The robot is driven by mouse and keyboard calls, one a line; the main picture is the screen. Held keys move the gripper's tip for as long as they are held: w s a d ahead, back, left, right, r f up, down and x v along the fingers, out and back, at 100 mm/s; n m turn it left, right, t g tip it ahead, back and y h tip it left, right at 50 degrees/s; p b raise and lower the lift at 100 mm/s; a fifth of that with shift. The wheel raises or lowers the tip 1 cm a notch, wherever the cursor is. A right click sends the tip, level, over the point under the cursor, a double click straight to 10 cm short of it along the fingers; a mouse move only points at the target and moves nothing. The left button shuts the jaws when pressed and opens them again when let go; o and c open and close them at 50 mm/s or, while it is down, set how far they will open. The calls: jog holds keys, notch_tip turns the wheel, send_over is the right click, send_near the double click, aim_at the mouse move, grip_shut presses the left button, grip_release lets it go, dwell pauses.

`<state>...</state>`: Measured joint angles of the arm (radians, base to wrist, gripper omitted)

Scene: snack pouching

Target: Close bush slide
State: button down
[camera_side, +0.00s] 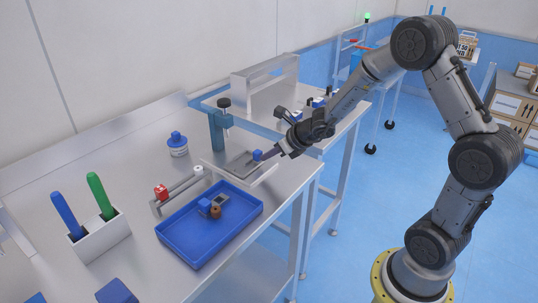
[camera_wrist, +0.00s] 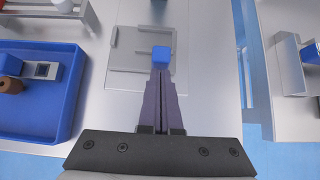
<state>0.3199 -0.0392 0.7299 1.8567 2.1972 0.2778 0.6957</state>
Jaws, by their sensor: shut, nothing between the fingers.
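The slide fixture, a flat grey plate with raised guides, lies on the metal bench in the side view (camera_side: 238,163) and the wrist view (camera_wrist: 128,55). I take it to be the bush slide. A small blue block (camera_side: 257,155) sits on it, also seen in the wrist view (camera_wrist: 161,54). My gripper (camera_side: 265,156) is shut and empty, its dark fingers side by side in the wrist view (camera_wrist: 161,72). The fingertips are right at the block's near side. I cannot tell whether they touch it. The fingers hide part of the plate's near side.
A blue tray (camera_side: 183,252) holds a brown bush (camera_side: 215,211), a blue block (camera_side: 204,205) and a grey square part (camera_side: 220,199). A second table (camera_side: 345,125) stands right.

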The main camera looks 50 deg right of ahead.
aim_at(248, 158)
dwell(0.3)
jog(key=w, duration=0.8)
jog(key=shift+r, duration=0.1)
